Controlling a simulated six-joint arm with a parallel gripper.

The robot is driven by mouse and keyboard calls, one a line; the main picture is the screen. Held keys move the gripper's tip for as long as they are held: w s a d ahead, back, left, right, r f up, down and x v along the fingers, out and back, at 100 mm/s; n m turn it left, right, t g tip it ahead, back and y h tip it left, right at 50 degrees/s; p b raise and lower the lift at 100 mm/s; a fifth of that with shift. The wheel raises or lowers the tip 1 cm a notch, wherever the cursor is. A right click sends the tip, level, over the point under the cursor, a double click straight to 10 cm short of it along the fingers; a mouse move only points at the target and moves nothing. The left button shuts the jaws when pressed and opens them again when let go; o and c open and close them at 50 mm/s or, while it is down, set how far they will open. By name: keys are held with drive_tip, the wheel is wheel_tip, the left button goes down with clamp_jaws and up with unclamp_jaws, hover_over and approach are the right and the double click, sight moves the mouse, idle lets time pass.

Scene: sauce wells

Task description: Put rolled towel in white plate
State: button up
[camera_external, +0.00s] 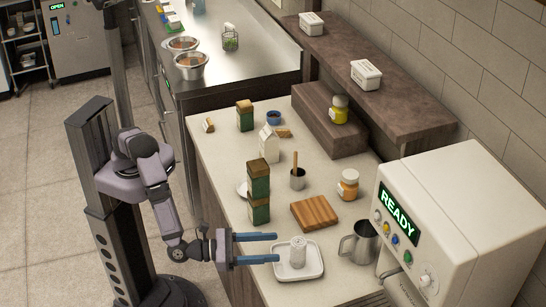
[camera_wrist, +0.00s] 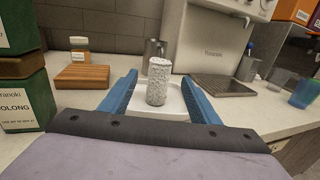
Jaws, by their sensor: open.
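The rolled towel (camera_external: 298,250) is white and speckled, and stands upright on a white square plate (camera_external: 287,272) at the front of the counter. My gripper (camera_external: 277,248) is open, with its two blue fingers pointing right toward the towel. In the wrist view the towel (camera_wrist: 158,82) appears between the fingers (camera_wrist: 160,95), with the plate (camera_wrist: 172,114) under and behind it. The fingers do not visibly touch the towel. The plate's near part is hidden by my gripper in the wrist view.
A wooden board (camera_external: 316,212), a metal pitcher (camera_external: 358,243) and a white machine reading READY (camera_external: 460,220) stand to the right. Stacked green boxes (camera_external: 258,192) stand close behind my gripper.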

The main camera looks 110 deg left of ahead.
drive_tip(key=shift+v, duration=1.7)
drive_tip(key=shift+a, duration=0.2)
drive_tip(key=s+a+n+g, duration=0.1)
drive_tip(key=s+n+g, duration=0.1)
drive_tip(key=s+a+n+g+p, duration=0.1)
drive_tip(key=s+a+n, duration=0.1)
drive_tip(key=n, duration=0.1)
drive_tip(key=s+a+f+n+g+p, duration=0.1)
drive_tip(key=s+a+n+g, duration=0.1)
drive_tip(key=s+n, duration=0.1)
drive_tip(key=shift+a+f+g, duration=0.1)
drive_tip(key=shift+a+g, duration=0.05)
drive_tip(key=shift+g, duration=0.15)
drive_tip(key=s+a+f+n+g+h, duration=0.1)
drive_tip(key=s+a+n+g+h, duration=0.2)
drive_tip(key=s+n, duration=0.4)
drive_tip(key=s+a+f+n+g+h, duration=0.1)
drive_tip(key=s+a+n+g+h, duration=0.2)
drive_tip(key=s+n, duration=0.4)
drive_tip(key=s+a+f+n+g+h, duration=0.2)
drive_tip(key=s+a+n+g, duration=0.2)
drive_tip(key=s+n, duration=0.4)
drive_tip(key=s, duration=0.5)
drive_tip(key=shift+a+h, duration=0.4)
